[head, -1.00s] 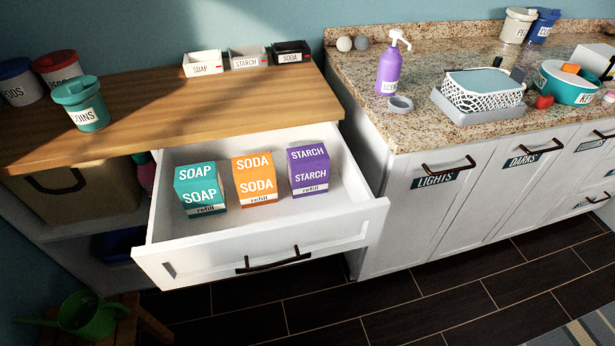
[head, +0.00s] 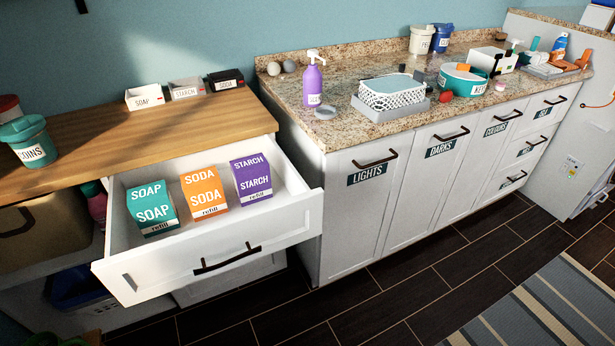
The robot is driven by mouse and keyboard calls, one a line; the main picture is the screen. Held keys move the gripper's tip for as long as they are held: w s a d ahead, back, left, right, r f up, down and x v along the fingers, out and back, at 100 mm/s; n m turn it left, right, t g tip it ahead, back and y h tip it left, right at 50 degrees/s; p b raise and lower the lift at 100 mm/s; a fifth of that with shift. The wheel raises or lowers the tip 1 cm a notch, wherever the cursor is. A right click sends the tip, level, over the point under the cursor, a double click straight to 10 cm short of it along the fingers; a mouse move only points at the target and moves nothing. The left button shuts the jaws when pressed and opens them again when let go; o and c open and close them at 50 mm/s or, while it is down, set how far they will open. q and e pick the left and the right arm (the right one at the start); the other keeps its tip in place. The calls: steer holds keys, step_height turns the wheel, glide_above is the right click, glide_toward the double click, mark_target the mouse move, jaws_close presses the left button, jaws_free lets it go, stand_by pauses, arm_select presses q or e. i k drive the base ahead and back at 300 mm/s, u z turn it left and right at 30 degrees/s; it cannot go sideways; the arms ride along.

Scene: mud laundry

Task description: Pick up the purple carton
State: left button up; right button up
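The purple carton (head: 252,180), labelled STARCH refill, stands upright in the open white drawer (head: 215,252). It is the rightmost of three cartons there. The orange SODA carton (head: 204,192) stands just left of it, with a small gap. The teal SOAP carton (head: 152,208) is at the left. The drawer has free floor to the right of the purple carton. Neither of my grippers shows in the head view.
The drawer's front with its dark handle (head: 227,259) juts out below the wooden counter (head: 150,123). A teal tub (head: 28,141) and small labelled boxes stand on the wood. The granite counter (head: 345,125) holds a purple pump bottle (head: 313,82) and a white basket (head: 392,92).

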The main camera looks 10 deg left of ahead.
mark_target(251, 177)
steer(key=z, duration=0.25)
steer(key=i, duration=1.1)
steer(key=u, duration=1.55)
